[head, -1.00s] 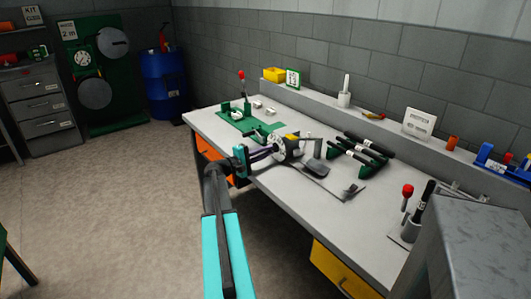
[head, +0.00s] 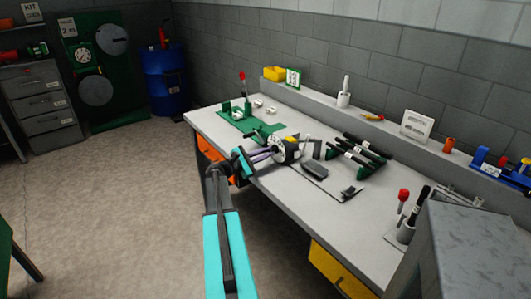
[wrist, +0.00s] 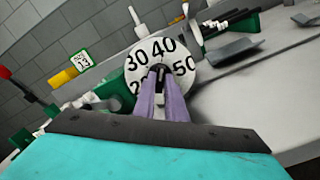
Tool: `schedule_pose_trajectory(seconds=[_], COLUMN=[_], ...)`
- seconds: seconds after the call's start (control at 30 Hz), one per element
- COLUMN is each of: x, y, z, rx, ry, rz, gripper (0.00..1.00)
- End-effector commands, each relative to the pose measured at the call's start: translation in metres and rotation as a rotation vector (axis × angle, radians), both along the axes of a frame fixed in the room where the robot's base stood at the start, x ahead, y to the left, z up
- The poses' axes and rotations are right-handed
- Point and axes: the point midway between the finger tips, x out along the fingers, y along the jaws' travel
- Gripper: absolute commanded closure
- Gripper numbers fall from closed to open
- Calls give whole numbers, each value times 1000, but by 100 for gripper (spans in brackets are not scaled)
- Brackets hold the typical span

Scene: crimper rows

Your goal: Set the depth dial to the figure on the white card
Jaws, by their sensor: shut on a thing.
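The depth dial (wrist: 163,58) is a white disc with black figures; 30, 40 and 50 show in the wrist view, 20 is partly covered. 40 is near the top of the picture. My gripper (wrist: 161,78) is shut on the small dark knob at the dial's centre. In the head view the dial (head: 284,151) sits on a yellow and black body at the bench's front edge. A green-framed white card (head: 293,77) stands on the back ledge; it also shows in the wrist view (wrist: 83,59). Its figure is too small to read surely.
Black-handled tools (head: 358,149) lie on a green rack right of the dial. A dark grey paddle (head: 314,169) is close beside it.

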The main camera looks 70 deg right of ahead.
Motion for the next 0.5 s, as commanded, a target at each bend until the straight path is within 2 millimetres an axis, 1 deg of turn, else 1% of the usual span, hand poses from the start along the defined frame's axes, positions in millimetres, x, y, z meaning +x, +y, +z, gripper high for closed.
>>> schedule_pose_trajectory(seconds=[0.03,0.5], x=[2,2], y=[-3,-4], z=[5,4], rx=[2,12], ry=[14,32], rz=[8,7], gripper=[100,100])
